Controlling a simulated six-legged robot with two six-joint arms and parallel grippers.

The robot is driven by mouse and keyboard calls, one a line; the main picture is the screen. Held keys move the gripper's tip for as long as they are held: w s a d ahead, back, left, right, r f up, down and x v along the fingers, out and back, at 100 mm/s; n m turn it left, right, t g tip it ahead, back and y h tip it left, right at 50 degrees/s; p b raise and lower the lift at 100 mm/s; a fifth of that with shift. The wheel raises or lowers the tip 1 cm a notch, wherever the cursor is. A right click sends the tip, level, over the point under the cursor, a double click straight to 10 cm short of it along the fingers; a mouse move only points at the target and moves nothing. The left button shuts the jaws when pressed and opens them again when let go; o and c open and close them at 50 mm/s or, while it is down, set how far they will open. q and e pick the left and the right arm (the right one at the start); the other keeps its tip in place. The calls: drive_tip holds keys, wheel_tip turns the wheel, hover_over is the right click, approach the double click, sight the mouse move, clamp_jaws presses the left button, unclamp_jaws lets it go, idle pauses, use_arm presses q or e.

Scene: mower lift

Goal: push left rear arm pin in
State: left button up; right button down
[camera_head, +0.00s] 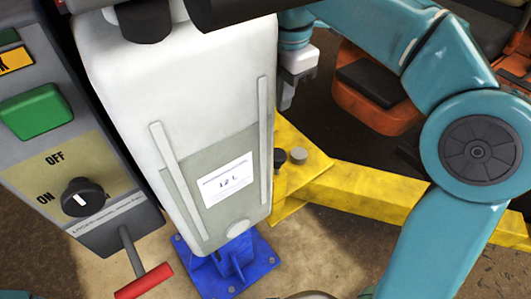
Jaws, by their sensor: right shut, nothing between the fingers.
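A yellow lift arm (365,190) runs from the middle to the right. On its near end plate stands a short grey round pin (298,155), with a small black round part (280,159) just to its left. I cannot tell how deep the pin sits. My right gripper (287,100) comes down from the top, above and apart from the pin, beside the white tank. Its fingers are shut and empty, pointing down, and partly hidden by the tank. My left gripper is not in view.
The white tank (140,70) labelled 12 L stands close on the left over a blue bracket (228,268). A grey control box has an ON/OFF knob (84,197), a green button (36,108) and a red-handled lever (144,281). An orange mower part (370,105) lies behind.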

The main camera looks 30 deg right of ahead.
wheel_tip(320, 180, down, 12)
drive_tip(key=shift+s+f+b, duration=0.1)
drive_tip(key=shift+f+b, duration=0.15)
drive_tip(key=shift+b, duration=0.85)
drive_tip(key=shift+w+f, duration=0.2)
drive_tip(key=shift+f, duration=0.45)
drive_tip(key=shift+s, duration=0.1)
